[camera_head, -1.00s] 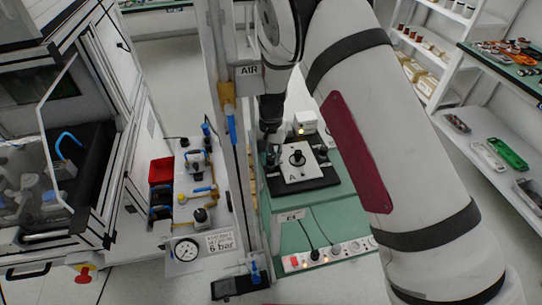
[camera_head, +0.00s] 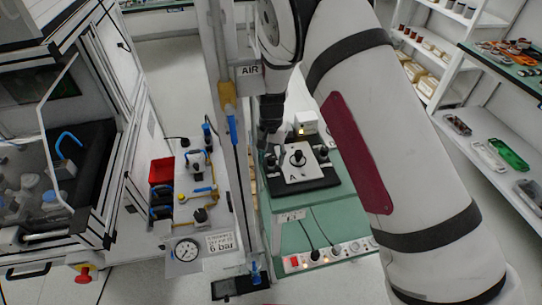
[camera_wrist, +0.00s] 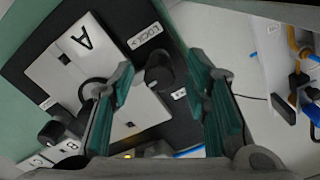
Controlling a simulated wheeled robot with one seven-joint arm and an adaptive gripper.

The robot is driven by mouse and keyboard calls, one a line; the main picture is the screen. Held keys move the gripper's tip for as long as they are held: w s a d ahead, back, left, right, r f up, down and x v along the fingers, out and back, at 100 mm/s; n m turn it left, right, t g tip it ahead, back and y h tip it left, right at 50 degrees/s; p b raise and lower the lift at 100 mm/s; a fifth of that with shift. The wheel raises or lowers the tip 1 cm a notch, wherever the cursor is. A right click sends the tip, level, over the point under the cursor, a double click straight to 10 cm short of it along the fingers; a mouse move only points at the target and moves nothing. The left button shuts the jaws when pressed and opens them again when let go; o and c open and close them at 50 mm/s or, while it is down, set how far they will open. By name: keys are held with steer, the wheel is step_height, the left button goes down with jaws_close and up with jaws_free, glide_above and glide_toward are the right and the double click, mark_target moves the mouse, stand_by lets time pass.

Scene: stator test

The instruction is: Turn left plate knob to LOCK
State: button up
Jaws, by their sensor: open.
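The black base (camera_head: 318,184) carries a light plate (camera_head: 296,174) marked A, with a dark round post in its middle. The left plate knob (camera_head: 271,159) is black and sits at the left of the plate. In the wrist view this knob (camera_wrist: 159,72) stands beside a white LOCK label (camera_wrist: 145,35) with an arrow, and a smaller label lies on its other side. My gripper (camera_wrist: 161,68) is open, with one green-padded finger on each side of the knob in the picture. No contact shows. In the head view my gripper (camera_head: 270,138) is just above the knob.
Another black knob (camera_wrist: 50,133) is at the plate's far side. A white box (camera_head: 306,122) with a small light stands behind the base. A pneumatic panel (camera_head: 200,205) is further left.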

mark_target(271, 157)
step_height(271, 157, up, 12)
stand_by(0.5)
stand_by(0.3)
steer(key=s+d+r+n+t+y, duration=0.1)
steer(key=s+d+r, duration=0.55)
steer(key=r, duration=0.35)
steer(key=s+d+r+t, duration=0.1)
steer(key=s+d+r, duration=0.4)
steer(key=d+r, duration=0.3)
steer(key=s+d+r+t, duration=0.1)
steer(key=s+d, duration=0.1)
steer(key=s, duration=0.4)
steer(key=s+d+r+n+t, duration=0.1)
steer(key=s+d, duration=0.2)
steer(key=s, duration=0.3)
steer(key=s+d+r+n+t+h, duration=0.1)
steer(key=s+d+r, duration=0.1)
steer(key=s, duration=0.5)
steer(key=shift+d, duration=0.35)
